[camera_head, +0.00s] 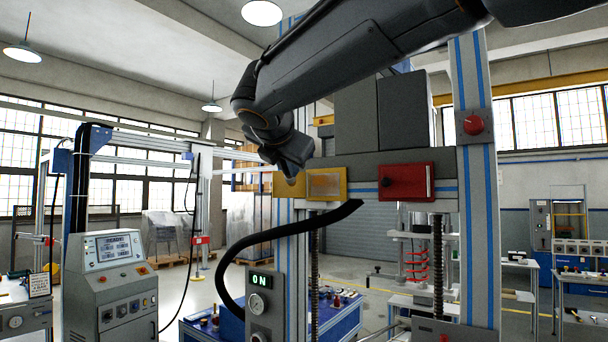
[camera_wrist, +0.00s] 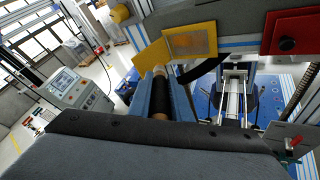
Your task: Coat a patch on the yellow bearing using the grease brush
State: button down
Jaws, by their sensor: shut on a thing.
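The yellow bearing (camera_head: 337,174) is on the grey crossbeam of the test machine, with a tan patch on its front face. In the wrist view, the bearing (camera_wrist: 212,34) is beyond the gripper, and its patch looks brownish. My gripper (camera_head: 293,162) is just left of and slightly above the patch in the head view. In the wrist view, my gripper (camera_wrist: 163,88) is shut on the grease brush (camera_wrist: 159,75), whose pale end points toward the bearing's left yellow face. I cannot tell whether the brush touches it. Most of the brush is hidden in the head view.
A red block (camera_head: 406,182) sits right of the bearing on the same beam. A black hose (camera_head: 262,236) curves below it. A control console (camera_head: 113,285) stands at the left, with open floor between.

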dwell(0.3)
jog(key=w+d+f, duration=0.1)
jog(key=w+d, duration=0.3)
jog(key=w, duration=0.1)
jog(key=shift+w+d+p, duration=0.3)
jog(key=shift+w+p, duration=0.1)
jog(key=shift+p, duration=0.05)
jog(key=shift+w+d, duration=0.45)
jog(key=shift+w, duration=0.15)
dwell(1.0)
